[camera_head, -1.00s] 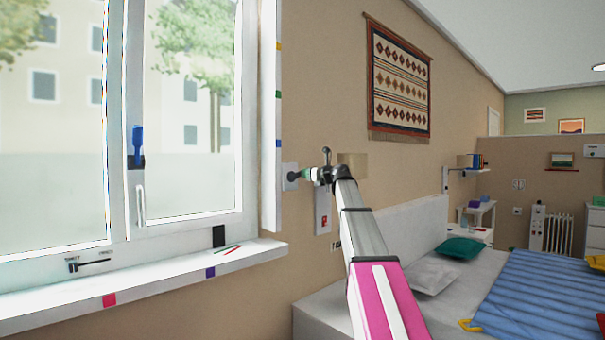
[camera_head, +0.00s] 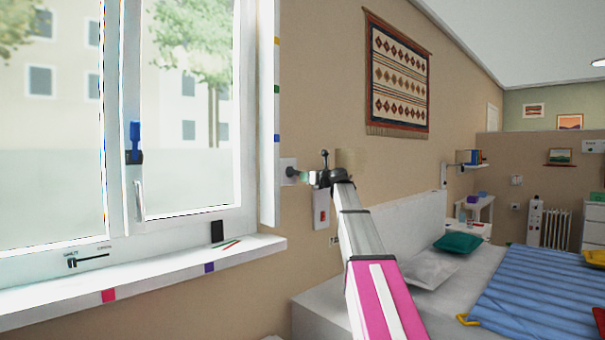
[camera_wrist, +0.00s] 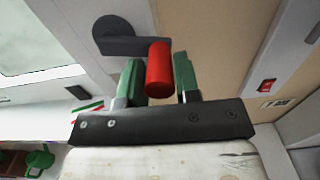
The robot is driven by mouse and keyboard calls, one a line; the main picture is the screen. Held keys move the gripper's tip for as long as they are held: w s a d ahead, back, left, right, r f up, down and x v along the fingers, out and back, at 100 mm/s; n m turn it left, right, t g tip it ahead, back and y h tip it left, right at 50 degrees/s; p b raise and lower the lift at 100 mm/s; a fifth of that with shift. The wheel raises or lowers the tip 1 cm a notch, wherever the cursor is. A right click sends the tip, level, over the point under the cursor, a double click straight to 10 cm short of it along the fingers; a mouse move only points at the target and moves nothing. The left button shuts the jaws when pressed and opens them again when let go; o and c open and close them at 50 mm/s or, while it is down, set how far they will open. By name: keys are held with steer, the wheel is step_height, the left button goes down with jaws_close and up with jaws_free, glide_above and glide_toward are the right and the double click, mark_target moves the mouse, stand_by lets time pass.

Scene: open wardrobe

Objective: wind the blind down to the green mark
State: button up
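The blind's crank shows in the wrist view as a dark arm (camera_wrist: 140,45) on a round hub, with a red knob (camera_wrist: 159,70) at its end. My gripper (camera_wrist: 159,78) has its green fingers on both sides of this knob, close against it, and appears shut on it. In the head view my gripper (camera_head: 305,177) is at the wall plate (camera_head: 288,171) right of the window, and the knob is hidden there. The green mark (camera_head: 277,88) is on the window's right side strip, between a yellow and a blue mark. I cannot make out the blind's lower edge.
A white sill (camera_head: 150,272) with coloured marks runs under the window. A red switch (camera_head: 322,215) is on the wall below my gripper. A bed with a blue cover (camera_head: 535,290) stands to the right. A patterned rug (camera_head: 397,75) hangs above.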

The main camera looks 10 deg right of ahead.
steer(key=shift+o, duration=0.2)
steer(key=shift+s+a+f, duration=0.15)
steer(key=shift+a, duration=0.05)
steer(key=shift+o, duration=0.9)
steer(key=shift+s+a+f, duration=0.15)
steer(key=shift+a+f, duration=0.1)
steer(key=shift+f, duration=0.2)
steer(key=shift+o, duration=0.4)
steer(key=shift+s+a+f, duration=0.25)
steer(key=shift+a+f, duration=0.05)
steer(key=shift+f, duration=0.1)
steer(key=shift+c, duration=0.6)
